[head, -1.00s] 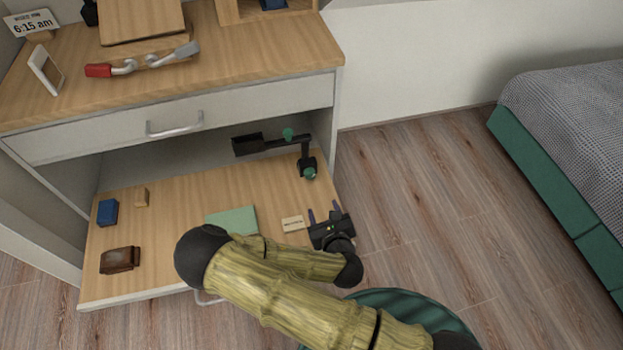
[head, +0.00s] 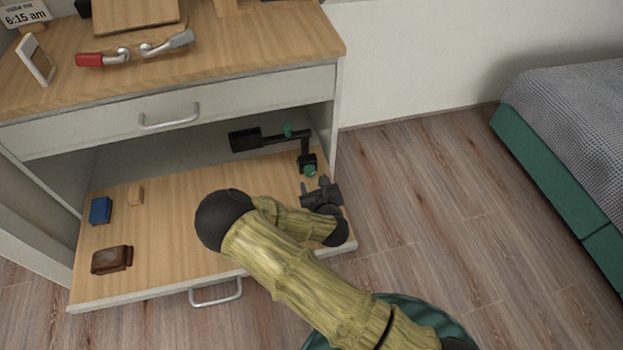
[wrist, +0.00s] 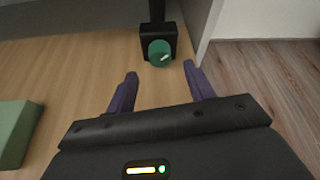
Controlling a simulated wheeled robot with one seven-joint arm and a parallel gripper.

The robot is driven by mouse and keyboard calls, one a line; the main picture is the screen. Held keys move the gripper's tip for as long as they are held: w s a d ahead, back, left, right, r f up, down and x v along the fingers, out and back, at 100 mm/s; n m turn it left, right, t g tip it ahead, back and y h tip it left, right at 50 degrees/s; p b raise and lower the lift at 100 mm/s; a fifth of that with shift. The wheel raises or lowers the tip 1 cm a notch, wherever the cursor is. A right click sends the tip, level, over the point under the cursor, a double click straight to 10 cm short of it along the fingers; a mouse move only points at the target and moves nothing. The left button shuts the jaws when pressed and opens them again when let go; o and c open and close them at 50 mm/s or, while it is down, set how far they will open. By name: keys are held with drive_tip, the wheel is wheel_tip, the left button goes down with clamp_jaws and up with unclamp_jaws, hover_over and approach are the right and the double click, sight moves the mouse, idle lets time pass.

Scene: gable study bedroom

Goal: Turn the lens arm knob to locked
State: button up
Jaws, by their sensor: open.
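The black lens arm (head: 278,139) stands at the back right of the open wooden shelf. It has one green knob (head: 288,130) high on its bar and another green knob (head: 310,171) low on its base. The low knob also shows in the wrist view (wrist: 157,48), round, with a short pale slanted mark. Which knob is the lock, and its setting, I cannot tell. My gripper (head: 313,185) is open and empty, just in front of the low knob. In the wrist view its purple fingers (wrist: 160,72) point at the knob, apart from it.
A green block (wrist: 14,132) lies left of my gripper. A blue block (head: 100,210), small wooden block (head: 136,194) and brown wallet-like item (head: 111,260) lie on the shelf's left. A cabinet side panel (wrist: 201,25) rises close right of the knob; a drawer (head: 170,115) overhangs.

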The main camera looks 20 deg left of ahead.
sight(311, 174)
drive_tip(key=b+x, duration=0.1)
drive_tip(key=x, duration=0.4)
drive_tip(key=shift+w+b, duration=0.15)
drive_tip(key=shift+b, duration=0.15)
drive_tip(key=c, duration=1)
